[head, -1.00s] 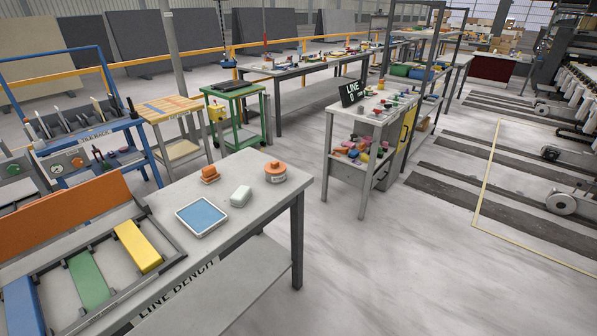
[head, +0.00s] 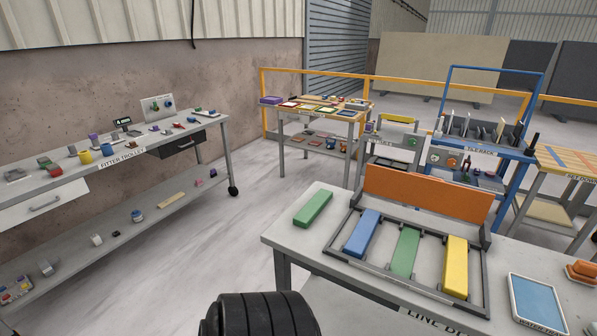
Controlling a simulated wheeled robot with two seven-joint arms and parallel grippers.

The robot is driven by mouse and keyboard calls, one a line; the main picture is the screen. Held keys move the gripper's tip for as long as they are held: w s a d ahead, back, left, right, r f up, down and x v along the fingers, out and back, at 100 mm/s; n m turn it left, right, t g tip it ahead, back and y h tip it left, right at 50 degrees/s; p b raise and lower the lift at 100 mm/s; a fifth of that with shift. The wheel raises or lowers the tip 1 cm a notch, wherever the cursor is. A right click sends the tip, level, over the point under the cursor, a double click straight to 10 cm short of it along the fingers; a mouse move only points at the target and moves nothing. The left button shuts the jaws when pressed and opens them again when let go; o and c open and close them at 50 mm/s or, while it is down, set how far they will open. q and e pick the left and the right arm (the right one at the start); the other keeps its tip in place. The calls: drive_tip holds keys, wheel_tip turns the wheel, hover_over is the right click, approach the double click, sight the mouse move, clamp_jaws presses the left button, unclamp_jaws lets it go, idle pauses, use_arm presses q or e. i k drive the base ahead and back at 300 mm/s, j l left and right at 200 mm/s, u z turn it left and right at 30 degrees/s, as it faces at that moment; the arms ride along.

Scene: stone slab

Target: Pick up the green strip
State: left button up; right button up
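One green strip (head: 313,209) lies loose on the left end of the line bench, outside the frame. A second green strip (head: 405,252) lies in the dark frame (head: 345,255), between a blue strip (head: 362,233) and a yellow strip (head: 455,265). An orange board (head: 428,195) stands behind the frame. Neither gripper shows in the head view, so whether they are open or shut is hidden.
The line bench (head: 285,238) also holds a blue-topped tray (head: 537,303) and an orange block (head: 583,272) at right. The fitter trolley (head: 120,165) stands at left, with clear floor (head: 235,235) between. A blue rack (head: 485,150) stands behind the bench.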

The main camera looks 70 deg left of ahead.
sight(305, 218)
drive_tip(key=u, duration=2.25)
